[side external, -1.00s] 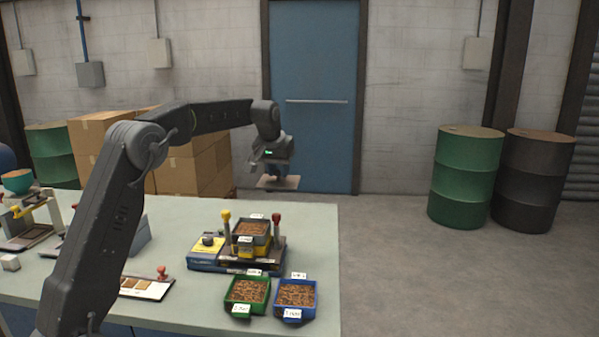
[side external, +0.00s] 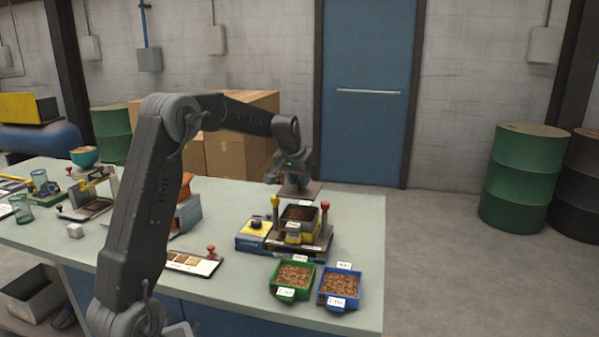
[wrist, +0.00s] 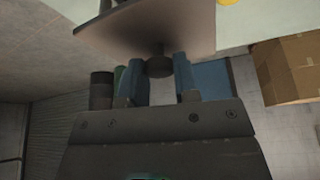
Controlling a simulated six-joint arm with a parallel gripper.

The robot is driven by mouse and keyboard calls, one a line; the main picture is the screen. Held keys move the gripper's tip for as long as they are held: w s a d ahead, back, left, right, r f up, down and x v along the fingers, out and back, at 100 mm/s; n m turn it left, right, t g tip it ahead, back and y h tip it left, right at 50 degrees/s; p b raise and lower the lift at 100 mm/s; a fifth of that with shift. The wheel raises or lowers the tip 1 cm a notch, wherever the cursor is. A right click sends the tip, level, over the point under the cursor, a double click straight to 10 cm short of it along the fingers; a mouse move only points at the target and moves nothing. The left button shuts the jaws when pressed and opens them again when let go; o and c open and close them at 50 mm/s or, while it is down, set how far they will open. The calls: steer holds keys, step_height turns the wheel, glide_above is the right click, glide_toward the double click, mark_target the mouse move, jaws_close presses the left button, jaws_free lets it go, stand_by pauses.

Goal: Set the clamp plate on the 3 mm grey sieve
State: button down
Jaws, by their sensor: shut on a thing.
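My gripper (wrist: 161,82) has its blue fingers around the dark round knob of the clamp plate (wrist: 150,25), a thin dark brownish plate. In the side view my gripper (side external: 293,178) holds the plate (side external: 304,190) level-looking, just above and behind the sieve stack. The grey sieve (side external: 299,213), full of brown granules, sits on top of the stack, above a yellow sieve (side external: 294,237). Its label is too small to read. The plate appears apart from the sieve. The wrist view does not show the sieve.
A green tray (side external: 292,277) and a blue tray (side external: 338,286) of granules stand in front. The bench's right end (side external: 368,240) is clear.

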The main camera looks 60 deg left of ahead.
mark_target(297, 191)
steer(key=shift+f, duration=2.5)
steer(key=shift+f, duration=0.7)
stand_by(0.4)
steer(key=shift+c, duration=2)
jaws_free()
steer(key=shift+r, duration=0.1)
steer(key=shift+r, duration=3.9)
